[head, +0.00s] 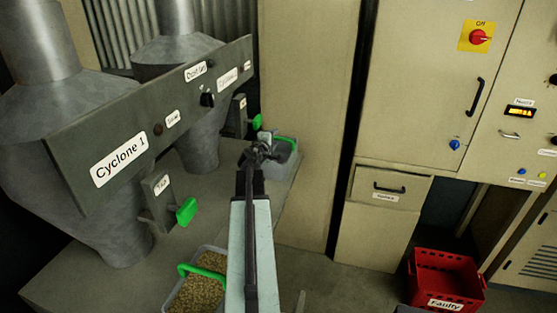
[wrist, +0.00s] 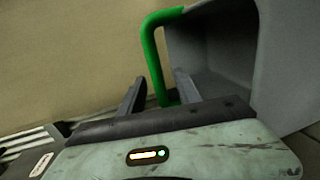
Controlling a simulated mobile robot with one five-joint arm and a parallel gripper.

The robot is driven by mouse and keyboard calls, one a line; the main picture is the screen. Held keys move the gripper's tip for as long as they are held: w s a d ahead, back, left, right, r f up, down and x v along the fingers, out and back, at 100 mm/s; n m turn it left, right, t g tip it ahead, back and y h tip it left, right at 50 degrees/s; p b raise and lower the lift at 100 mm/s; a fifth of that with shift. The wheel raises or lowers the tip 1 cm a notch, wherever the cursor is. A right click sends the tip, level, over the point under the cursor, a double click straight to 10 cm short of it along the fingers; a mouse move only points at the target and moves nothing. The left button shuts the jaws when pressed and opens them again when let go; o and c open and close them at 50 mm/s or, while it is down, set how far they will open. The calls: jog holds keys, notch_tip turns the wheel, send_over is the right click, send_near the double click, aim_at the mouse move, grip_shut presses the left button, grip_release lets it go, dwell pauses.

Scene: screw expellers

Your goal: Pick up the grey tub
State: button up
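The grey tub (head: 283,163) with a green handle (head: 285,139) stands at the far end of the grey ledge, beneath the second cyclone. It looks empty. In the wrist view the tub (wrist: 222,50) fills the upper right, and its green handle (wrist: 150,45) runs down between my two fingers. My gripper (head: 262,148) is at the tub's left side in the head view and hides part of it. In the wrist view my gripper (wrist: 159,80) is open, with a gap between the fingers and the handle. I cannot tell how deep the handle sits between them.
A second tub (head: 218,253) of grain with a green handle stands nearer on the ledge (head: 85,283). The Cyclone 1 panel (head: 120,135) and green-ended levers (head: 186,211) are left of my arm. A beige cabinet (head: 303,120) stands behind the tub. A red Faulty crate (head: 446,280) is at right.

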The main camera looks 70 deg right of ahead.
grip_shut()
dwell(1.3)
